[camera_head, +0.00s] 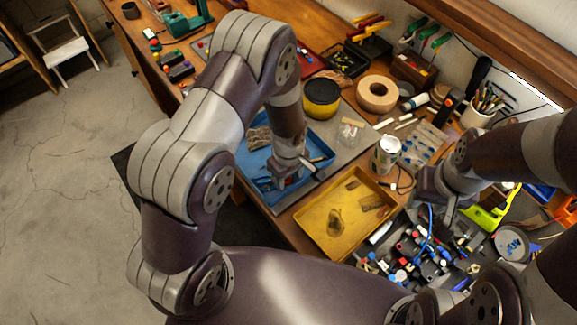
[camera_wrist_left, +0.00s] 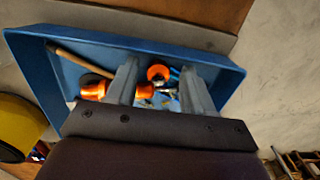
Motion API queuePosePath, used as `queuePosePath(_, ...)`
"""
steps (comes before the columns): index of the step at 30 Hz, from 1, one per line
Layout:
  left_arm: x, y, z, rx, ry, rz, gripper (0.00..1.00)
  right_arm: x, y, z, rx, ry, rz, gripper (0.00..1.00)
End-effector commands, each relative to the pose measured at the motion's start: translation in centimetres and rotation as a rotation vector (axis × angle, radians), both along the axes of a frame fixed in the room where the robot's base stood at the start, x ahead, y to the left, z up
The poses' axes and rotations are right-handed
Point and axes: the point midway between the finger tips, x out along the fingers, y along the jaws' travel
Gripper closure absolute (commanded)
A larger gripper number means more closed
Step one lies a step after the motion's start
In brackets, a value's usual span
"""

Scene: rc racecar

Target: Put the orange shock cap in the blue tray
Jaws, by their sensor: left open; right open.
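The blue tray (camera_head: 322,163) lies on the bench in the head view, and its rim (camera_wrist_left: 150,42) spans the left wrist view. My left gripper (camera_head: 287,180) reaches down into the tray area. In the left wrist view its fingers (camera_wrist_left: 159,82) are apart. A round orange piece with a dark centre, which looks like the orange shock cap (camera_wrist_left: 158,72), shows between and beyond them, inside the tray's outline. I cannot tell how far below the fingertips it is. My right gripper (camera_head: 438,193) is open over the bench, beyond the yellow tray's right side.
An orange-handled tool (camera_wrist_left: 92,88) and a wooden stick (camera_wrist_left: 80,60) lie in the blue tray. A yellow tray (camera_head: 318,218) is beside it. A can (camera_head: 386,155), a tape roll (camera_head: 377,93) and a yellow-black round container (camera_head: 321,98) stand nearby. Loose parts crowd the front right.

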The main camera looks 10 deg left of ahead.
Motion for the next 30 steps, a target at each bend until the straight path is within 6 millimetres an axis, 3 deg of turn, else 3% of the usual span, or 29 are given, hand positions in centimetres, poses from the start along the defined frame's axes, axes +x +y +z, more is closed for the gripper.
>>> queuePosePath(12,0.1,0.0,9.3,-0.001,-0.007,0.000,0.48,0.0,0.0,-2.2,0.000,0.001,0.000,0.57)
queuePosePath(17,-0.1,0.2,11.4,-0.001,-0.007,-0.019,0.48,0.0,0.0,-2.3,0.000,0.001,0.000,0.57)
queuePosePath(20,-1.6,2.1,13.2,-0.003,-0.030,-0.202,0.48,0.0,0.0,-2.3,0.000,0.001,0.000,0.57)
queuePosePath(24,-5.4,5.5,15.4,0.017,-0.084,-0.620,0.48,0.0,0.0,-2.3,0.000,0.001,0.000,0.57)
queuePosePath(27,-7.5,6.9,16.0,0.039,-0.106,-0.834,0.48,0.0,0.0,-2.3,0.000,0.001,0.000,0.57)
queuePosePath(30,-8.5,7.3,16.1,0.050,-0.112,-0.928,0.48,0.0,0.0,-2.3,0.000,0.001,0.000,0.57)
